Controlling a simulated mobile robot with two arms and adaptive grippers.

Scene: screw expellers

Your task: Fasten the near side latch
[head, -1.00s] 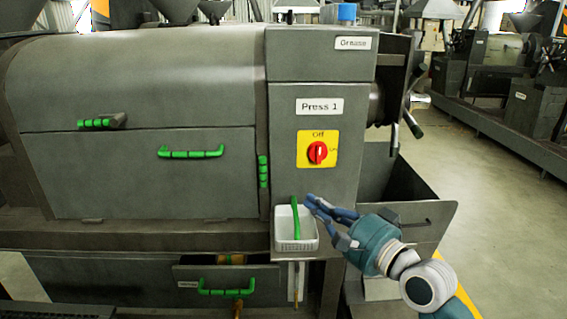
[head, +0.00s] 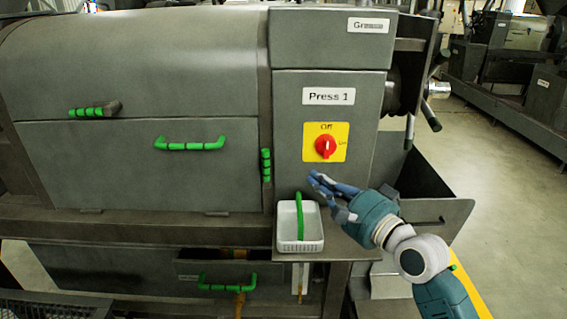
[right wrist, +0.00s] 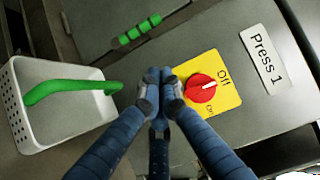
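The press has a green vertical latch handle (head: 266,165) at the seam beside the control column; it also shows in the right wrist view (right wrist: 136,31). Another green grip (head: 95,111) sits on a short dark lever at the upper left of the side panel. A green bar handle (head: 190,144) is on the panel (head: 130,180). I cannot tell which one is the near side latch. My right gripper (head: 313,180) is in front of the column, right of the vertical handle and apart from it. Its fingertips (right wrist: 160,76) are together, with nothing visible between them. My left gripper is not in view.
A red switch (head: 326,146) on a yellow plate reads Off, above my right gripper. A drawer with a green handle (head: 227,284) is below. Open floor lies to the right.

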